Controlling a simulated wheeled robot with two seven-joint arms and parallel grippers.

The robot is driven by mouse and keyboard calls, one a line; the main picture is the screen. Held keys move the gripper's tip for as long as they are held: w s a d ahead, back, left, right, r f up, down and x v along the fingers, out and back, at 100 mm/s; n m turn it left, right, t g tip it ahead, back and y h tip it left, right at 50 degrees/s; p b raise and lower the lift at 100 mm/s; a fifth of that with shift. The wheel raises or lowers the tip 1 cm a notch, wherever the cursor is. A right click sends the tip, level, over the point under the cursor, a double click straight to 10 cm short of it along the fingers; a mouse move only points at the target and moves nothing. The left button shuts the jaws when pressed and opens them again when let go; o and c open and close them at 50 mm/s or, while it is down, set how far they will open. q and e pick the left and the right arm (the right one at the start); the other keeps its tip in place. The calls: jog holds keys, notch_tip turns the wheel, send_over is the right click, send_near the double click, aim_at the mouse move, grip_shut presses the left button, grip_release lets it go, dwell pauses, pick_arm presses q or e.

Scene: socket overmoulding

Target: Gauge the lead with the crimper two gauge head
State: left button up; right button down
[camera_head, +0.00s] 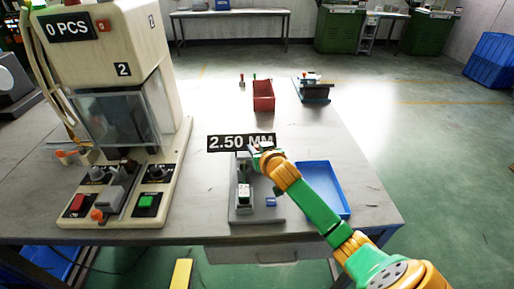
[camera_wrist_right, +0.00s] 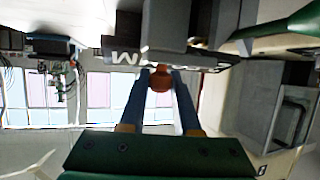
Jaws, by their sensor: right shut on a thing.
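The gauge (camera_head: 272,214) stands on the table with a grey base and a black display reading 2.50 MM (camera_head: 240,142). A small white-and-dark block (camera_head: 244,195) sits on its base, with a small blue piece (camera_head: 271,202) to the right. My right gripper (camera_head: 257,152) is at the top of the gauge, just below the display. In the wrist view, my right gripper (camera_wrist_right: 160,82) is shut on a round orange-brown knob (camera_wrist_right: 160,78), with the display (camera_wrist_right: 180,58) upside down close behind it. I cannot make out the lead clearly. My left gripper is not in view.
The crimper (camera_head: 110,40) marked 2, with a 0 PCS display, stands left of the gauge. An empty blue tray (camera_head: 322,184) lies to the right, under my right arm. A red bin (camera_head: 263,94) and a small blue-grey fixture (camera_head: 313,92) stand farther back.

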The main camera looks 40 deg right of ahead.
jog(key=s+d, duration=0.1)
jog(key=s+d+p, duration=0.1)
jog(key=d, duration=0.1)
jog(key=shift+d, duration=0.15)
jog(key=shift+s+d+p, duration=0.15)
jog(key=shift+d+p, duration=0.15)
jog(key=shift+a, duration=0.1)
jog(key=c, duration=0.9)
grip_release()
jog(key=shift+o, duration=1.4)
jog(key=shift+d, duration=0.25)
